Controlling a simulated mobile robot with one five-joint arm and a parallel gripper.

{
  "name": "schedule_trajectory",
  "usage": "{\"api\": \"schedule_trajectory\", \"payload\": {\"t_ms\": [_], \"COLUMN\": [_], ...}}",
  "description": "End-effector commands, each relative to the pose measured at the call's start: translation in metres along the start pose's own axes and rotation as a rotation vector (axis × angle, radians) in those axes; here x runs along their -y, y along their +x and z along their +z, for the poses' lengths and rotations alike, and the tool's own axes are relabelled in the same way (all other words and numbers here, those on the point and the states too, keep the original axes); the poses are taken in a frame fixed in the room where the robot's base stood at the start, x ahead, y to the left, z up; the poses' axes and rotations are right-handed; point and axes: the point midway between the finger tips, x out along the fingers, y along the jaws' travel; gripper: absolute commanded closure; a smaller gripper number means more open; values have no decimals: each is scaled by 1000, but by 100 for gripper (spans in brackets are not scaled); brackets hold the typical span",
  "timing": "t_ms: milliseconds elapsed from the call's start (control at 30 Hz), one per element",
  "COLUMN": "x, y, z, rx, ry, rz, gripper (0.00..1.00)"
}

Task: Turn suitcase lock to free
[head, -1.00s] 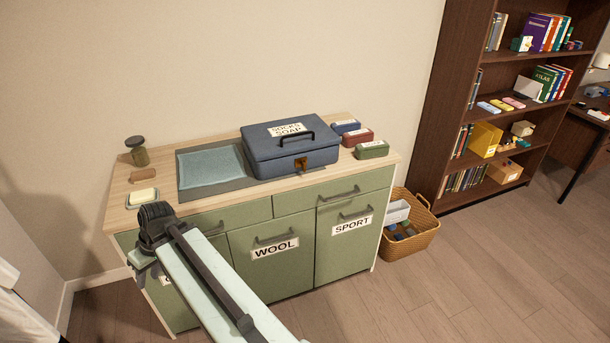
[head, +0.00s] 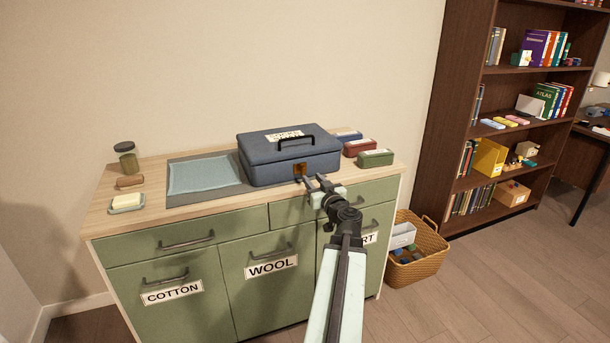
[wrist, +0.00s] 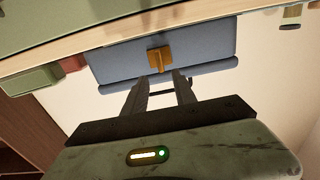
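The blue suitcase (head: 290,160) stands closed on the cabinet top, with a label and a dark handle on its lid. Its lock (head: 300,169) is a small brass-coloured piece on the front face. In the wrist view the lock (wrist: 159,60) shows as an orange-brown knob on a plate, on the suitcase's blue front (wrist: 120,62). My gripper (head: 309,181) is in front of the suitcase, just below and right of the lock. In the wrist view my gripper (wrist: 160,78) has its two fingers apart, pointing at the lock with nothing between them. Contact with the lock cannot be told.
The green cabinet (head: 235,225) has a wooden top. A jar (head: 127,158) and soap (head: 127,201) are far left. A wicker basket (head: 425,258) stands on the floor.

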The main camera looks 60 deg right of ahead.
Motion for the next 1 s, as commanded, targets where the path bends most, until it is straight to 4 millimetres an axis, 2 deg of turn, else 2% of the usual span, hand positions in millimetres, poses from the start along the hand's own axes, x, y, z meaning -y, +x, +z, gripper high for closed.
{"api": "schedule_trajectory", "payload": {"t_ms": [333,433,633,667,767,1000], "x": [0,0,1,1,1,1], "y": [62,70,70,70,70,70], "z": [0,0,0,0,0,0], "rx": [1,1,1,1,1,1], "ry": [1,1,1,1,1,4], "rz": [-3,-3,-2,-2,-2,-2], "gripper": [67,67,67,70,98,100]}}
